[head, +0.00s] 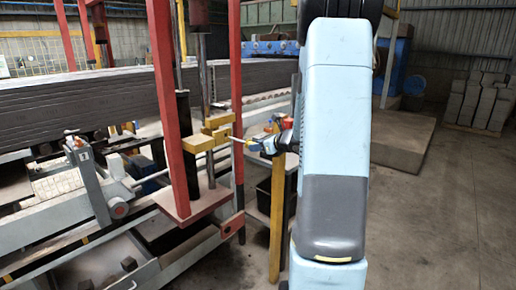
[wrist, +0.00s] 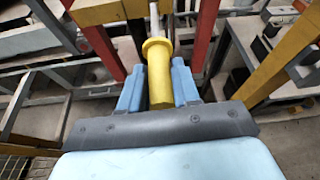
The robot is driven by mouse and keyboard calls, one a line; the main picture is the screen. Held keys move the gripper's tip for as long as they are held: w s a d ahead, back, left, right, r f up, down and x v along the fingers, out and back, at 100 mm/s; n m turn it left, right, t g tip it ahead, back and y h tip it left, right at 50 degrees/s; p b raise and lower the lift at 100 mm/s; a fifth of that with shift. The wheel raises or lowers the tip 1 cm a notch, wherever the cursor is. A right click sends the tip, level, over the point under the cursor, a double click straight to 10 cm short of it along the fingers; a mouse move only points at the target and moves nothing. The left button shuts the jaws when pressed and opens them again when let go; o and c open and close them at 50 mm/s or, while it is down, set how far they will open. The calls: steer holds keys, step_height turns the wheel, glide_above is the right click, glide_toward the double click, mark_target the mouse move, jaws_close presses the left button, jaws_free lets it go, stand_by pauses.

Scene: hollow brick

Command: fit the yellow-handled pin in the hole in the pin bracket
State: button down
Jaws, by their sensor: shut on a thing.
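The pin's yellow handle (wrist: 159,80) is between the two blue fingers of my gripper (wrist: 158,88) in the wrist view, and the gripper is shut on it. The pale shaft (wrist: 154,20) points away from my gripper toward the top edge. In the head view, my gripper (head: 259,146) is just right of the yellow pin bracket (head: 200,143), with the shaft (head: 239,140) pointing left at it. The shaft's tip is at or very near the bracket's right side. I cannot make out the hole or tell whether the tip is in it. Part of the bracket (wrist: 95,12) shows at the wrist view's top left.
Red uprights (head: 166,100) and a second red post (head: 236,90) frame the bracket closely. A yellow post (head: 277,215) stands just below my gripper. Long dark beams (head: 80,105) lie at left. Open concrete floor (head: 430,220) lies at right.

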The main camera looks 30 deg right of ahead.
steer(key=shift+w+a+r, duration=0.15)
steer(key=shift+w, duration=0.25)
stand_by(1.2)
steer(key=shift+w+a, duration=0.55)
steer(key=shift+w, duration=0.9)
steer(key=shift+w+a, duration=0.5)
steer(key=shift+w, duration=0.95)
steer(key=shift+w+a, duration=0.55)
steer(key=shift+w, duration=0.9)
stand_by(2.0)
